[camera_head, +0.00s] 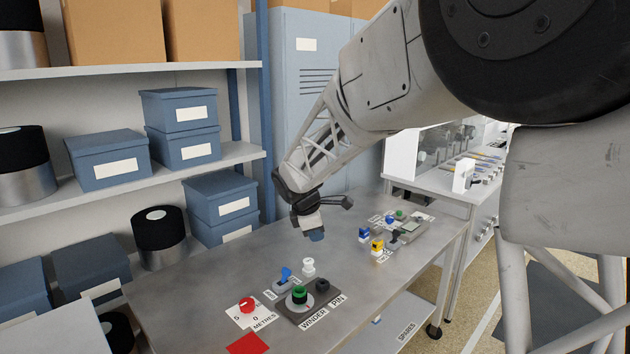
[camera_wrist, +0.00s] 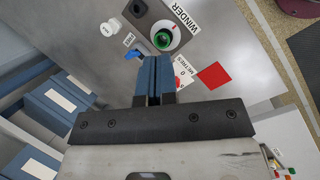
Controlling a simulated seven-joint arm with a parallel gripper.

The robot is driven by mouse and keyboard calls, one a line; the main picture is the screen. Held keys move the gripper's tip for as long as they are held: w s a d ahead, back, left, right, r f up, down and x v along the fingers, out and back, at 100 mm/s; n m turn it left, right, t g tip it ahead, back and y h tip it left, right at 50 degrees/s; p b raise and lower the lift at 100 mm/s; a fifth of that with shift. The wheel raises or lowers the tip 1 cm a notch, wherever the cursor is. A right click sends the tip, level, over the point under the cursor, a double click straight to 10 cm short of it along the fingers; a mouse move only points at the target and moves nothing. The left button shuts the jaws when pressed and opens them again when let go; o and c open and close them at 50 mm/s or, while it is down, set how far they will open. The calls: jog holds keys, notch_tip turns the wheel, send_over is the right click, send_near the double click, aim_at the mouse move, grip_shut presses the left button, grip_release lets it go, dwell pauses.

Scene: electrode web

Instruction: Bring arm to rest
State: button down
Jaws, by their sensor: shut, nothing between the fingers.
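My gripper (camera_head: 316,236) hangs above the metal table (camera_head: 215,285), over its middle toward the back, clear of everything on it. In the wrist view my gripper (camera_wrist: 153,62) has its two blue fingers together with nothing between them. Beyond the fingertips in that view lie the winder panel with its green knob (camera_wrist: 163,29) and a blue lever (camera_wrist: 133,56). My arm reaches in from the upper right in the head view. The gap between the fingertips is too small to see in the head view.
Near the table's front are the green knob (camera_head: 299,294), a red knob (camera_head: 247,305), a red square (camera_head: 246,343) and a white peg (camera_head: 308,267). Blue and yellow blocks (camera_head: 377,246) stand to the right. Shelves with blue boxes (camera_head: 108,158) rise at the left.

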jog(key=s+d+r+m, duration=0.2)
jog(key=s+d+m, duration=0.15)
jog(key=s, duration=0.35)
jog(key=s+d+r+m+y, duration=0.1)
jog(key=s+d+r+m, duration=0.15)
jog(key=s+d, duration=0.4)
jog(key=s+d+r+m, duration=0.2)
jog(key=s+d+m, duration=0.15)
jog(key=s, duration=0.45)
jog(key=s+d+f+m+y, duration=0.1)
jog(key=s+m, duration=0.4)
jog(key=s, duration=0.5)
jog(key=s+d+f+m, duration=0.3)
jog(key=s+m, duration=0.2)
jog(key=s, duration=0.6)
jog(key=shift+s+d+y, duration=0.25)
jog(key=shift+d+y, duration=0.15)
